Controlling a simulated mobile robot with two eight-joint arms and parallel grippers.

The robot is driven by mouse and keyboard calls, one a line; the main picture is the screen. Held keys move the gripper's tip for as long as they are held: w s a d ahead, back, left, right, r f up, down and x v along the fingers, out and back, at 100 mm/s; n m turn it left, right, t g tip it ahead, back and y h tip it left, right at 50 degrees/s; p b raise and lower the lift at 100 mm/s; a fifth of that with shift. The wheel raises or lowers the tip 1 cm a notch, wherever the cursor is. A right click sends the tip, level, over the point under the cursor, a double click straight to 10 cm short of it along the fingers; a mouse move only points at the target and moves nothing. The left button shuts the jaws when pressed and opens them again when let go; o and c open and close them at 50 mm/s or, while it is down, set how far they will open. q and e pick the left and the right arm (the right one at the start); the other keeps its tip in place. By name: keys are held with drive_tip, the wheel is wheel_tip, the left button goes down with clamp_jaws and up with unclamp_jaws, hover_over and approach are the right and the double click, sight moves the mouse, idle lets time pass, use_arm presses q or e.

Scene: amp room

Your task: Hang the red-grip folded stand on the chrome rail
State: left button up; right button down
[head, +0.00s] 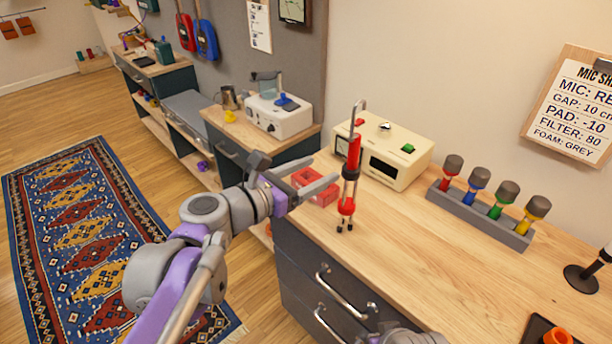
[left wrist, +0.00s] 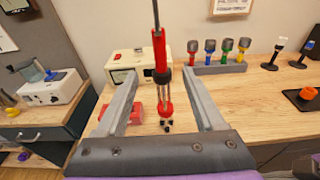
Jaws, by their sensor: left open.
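The red-grip folded stand (head: 353,155) is upright at the near left part of the wooden counter, with a hooked metal top, a red grip and small dark feet. It also shows in the left wrist view (left wrist: 159,55), between the two finger lines. My left gripper (head: 325,178) is open and empty, its fingers pointing at the stand; the stand seems just past the fingertips. I cannot tell whether they overlap it. A thin bar (head: 27,11) with orange things hanging from it is at the far upper left; I cannot tell whether it is the chrome rail. My right gripper is out of view.
A cream device (head: 408,165) stands behind the stand, with a red open box (head: 318,190) close by. A grey rack (head: 475,217) holds several coloured microphones. A dark-based stand (head: 582,279) is at the right. The counter's middle is clear. A patterned rug (head: 80,230) lies at left.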

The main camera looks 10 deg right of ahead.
sight(350, 154)
use_arm(q)
drive_tip(key=shift+b+x, duration=1)
drive_tip(key=shift+x, duration=4.05)
clamp_jaws()
drive_tip(key=shift+r, duration=0.1)
drive_tip(key=shift+r+p, duration=1.7)
drive_tip(key=shift+r, duration=0.7)
